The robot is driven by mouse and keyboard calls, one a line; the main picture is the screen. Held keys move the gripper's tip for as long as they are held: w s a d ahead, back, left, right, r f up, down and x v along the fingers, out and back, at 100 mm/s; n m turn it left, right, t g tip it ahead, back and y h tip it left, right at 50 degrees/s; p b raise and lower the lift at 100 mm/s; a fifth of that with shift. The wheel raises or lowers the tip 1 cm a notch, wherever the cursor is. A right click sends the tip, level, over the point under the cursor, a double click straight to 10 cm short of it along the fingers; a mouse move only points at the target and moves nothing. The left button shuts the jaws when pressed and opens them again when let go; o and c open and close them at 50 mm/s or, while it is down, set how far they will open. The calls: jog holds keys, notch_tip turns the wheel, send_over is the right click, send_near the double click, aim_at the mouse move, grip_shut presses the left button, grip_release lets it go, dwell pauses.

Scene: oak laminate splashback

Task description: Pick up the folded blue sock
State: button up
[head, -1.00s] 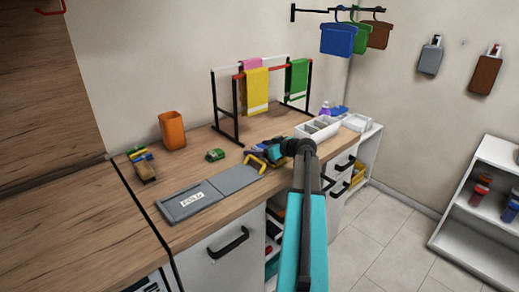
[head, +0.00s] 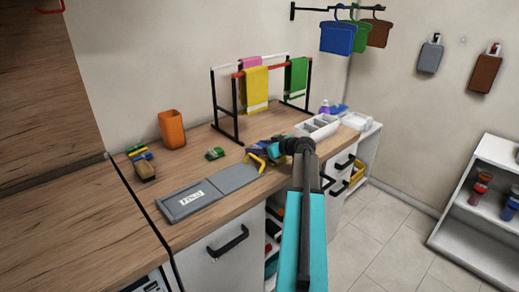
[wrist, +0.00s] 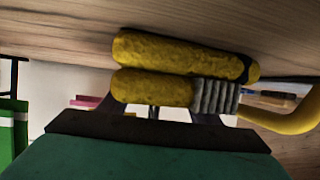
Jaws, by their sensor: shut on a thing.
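My gripper (head: 274,147) is over the right part of the wooden counter, near its front edge. In the wrist view it is shut on a folded yellow sock (wrist: 155,88) with a grey ribbed cuff and a dark patch at one end. The sock lies across the fingers, close to the wood; I cannot tell whether it touches. In the head view the gripper mostly hides it. The held sock looks yellow, not blue, and I cannot make out a folded blue sock for certain. A small bundle with blue, yellow and green (head: 139,154) lies at the counter's left.
A green item (head: 215,153), an orange cup (head: 172,130), a drying rack with towels (head: 239,110) and a white divided tray (head: 316,126) stand around. Open counter lies behind the board.

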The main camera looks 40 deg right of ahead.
aim_at(259, 146)
jog(key=shift+r, duration=0.1)
jog(key=shift+r+b, duration=0.55)
jog(key=shift+r, duration=1.15)
jog(key=s+b, duration=0.1)
jog(key=s, duration=0.4)
jog(key=s+r+b, duration=0.1)
jog(key=s, duration=1)
jog(key=shift+a+r+b, duration=0.25)
jog(key=shift+b, duration=0.15)
jog(key=shift+w+a, duration=0.1)
